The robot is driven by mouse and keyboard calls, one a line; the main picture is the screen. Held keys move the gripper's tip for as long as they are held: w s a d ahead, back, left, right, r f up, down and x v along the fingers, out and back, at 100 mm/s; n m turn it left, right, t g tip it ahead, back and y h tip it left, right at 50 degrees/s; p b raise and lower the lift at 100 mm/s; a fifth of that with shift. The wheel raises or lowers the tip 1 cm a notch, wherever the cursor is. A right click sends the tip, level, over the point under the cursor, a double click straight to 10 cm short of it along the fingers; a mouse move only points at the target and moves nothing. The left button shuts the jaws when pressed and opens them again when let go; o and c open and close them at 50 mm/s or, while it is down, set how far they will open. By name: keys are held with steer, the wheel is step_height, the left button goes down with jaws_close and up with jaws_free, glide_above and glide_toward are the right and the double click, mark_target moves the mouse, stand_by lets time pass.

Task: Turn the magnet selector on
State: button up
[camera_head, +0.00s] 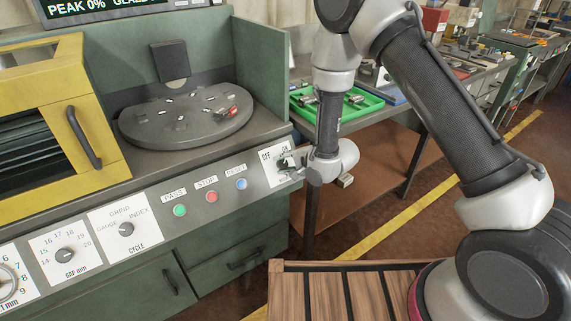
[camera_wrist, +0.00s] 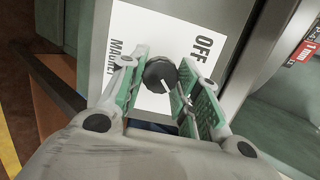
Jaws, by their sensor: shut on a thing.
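The magnet selector is a round black knob (camera_wrist: 160,75) on a white label plate (camera_wrist: 140,40) marked OFF and MAGNET in the wrist view. My gripper (camera_wrist: 167,82) is shut on the knob, with one green-padded finger on each side. The white pointer line on the knob slants down and slightly right in the wrist view, away from the OFF mark. In the head view the plate (camera_head: 266,169) is at the panel's right end, with OFF and ON along its top. My gripper (camera_head: 289,164) covers the knob there.
Green, red and blue buttons (camera_head: 241,184) sit left of the selector. Further left are the cycle knob (camera_head: 126,229) and gap knob (camera_head: 66,255). A round table (camera_head: 160,135) with small parts lies above the panel. A green tray (camera_head: 373,104) stands on the bench behind my arm.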

steer(key=o, duration=1.1)
steer(key=shift+c, duration=0.2)
steer(key=v, duration=0.7)
steer(key=shift+d, duration=0.25)
steer(key=shift+s+r, duration=0.1)
steer(key=shift+r, duration=0.05)
